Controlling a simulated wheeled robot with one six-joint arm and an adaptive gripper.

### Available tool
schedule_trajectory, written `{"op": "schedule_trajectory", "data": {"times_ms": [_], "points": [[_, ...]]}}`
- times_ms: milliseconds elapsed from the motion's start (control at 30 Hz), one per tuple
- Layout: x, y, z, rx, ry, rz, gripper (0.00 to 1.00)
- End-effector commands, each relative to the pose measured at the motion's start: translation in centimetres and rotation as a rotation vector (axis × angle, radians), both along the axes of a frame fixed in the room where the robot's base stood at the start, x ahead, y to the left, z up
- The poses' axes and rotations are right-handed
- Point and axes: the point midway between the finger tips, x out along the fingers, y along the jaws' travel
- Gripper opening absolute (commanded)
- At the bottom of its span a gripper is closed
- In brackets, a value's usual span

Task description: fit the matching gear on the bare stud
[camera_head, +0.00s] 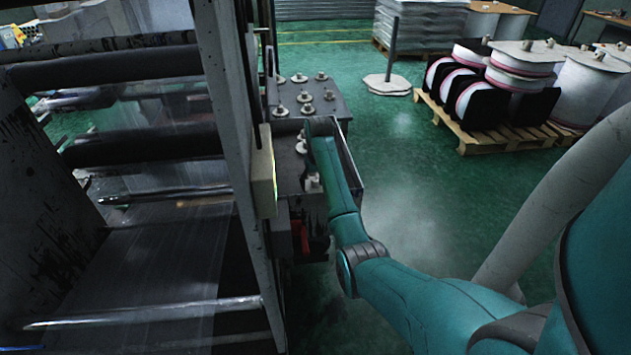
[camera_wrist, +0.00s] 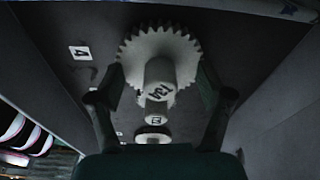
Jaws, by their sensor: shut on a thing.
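In the wrist view a pale toothed gear (camera_wrist: 150,44) with a thick cylindrical hub faces the camera. The hub carries dark digits that look like "134". My gripper (camera_wrist: 160,88) is shut on this gear, with one dark finger on each side of the hub. Below the hub, a smaller pale piece with a dark-framed mark (camera_wrist: 156,121) and a rounded pale part lie in line with it. In the head view my arm hides most of my gripper. I cannot make out a bare stud.
A small white plate marked "4" (camera_wrist: 83,50) is on the dark surface. In the head view, several pale gears stand on a grey cart (camera_head: 343,108) beside the machine frame (camera_head: 232,120). A pallet of white rolls (camera_head: 480,132) stands at right. Green floor between is clear.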

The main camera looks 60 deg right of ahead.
Motion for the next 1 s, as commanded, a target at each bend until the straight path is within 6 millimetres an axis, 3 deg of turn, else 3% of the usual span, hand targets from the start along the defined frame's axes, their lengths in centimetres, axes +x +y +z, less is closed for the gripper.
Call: {"op": "schedule_trajectory", "data": {"times_ms": [400, 433, 500, 867, 1000], "points": [[0.0, 0.0, -0.5, 0.0, 0.0, 0.0, 0.4], [0.0, 0.0, -0.5, 0.0, 0.0, 0.0, 0.81], [0.0, 0.0, -0.5, 0.0, 0.0, 0.0, 0.98], [0.0, 0.0, -0.5, 0.0, 0.0, 0.0, 1.0], [-0.1, 0.1, 0.6, -0.001, -0.001, 0.0, 1.0]]}}
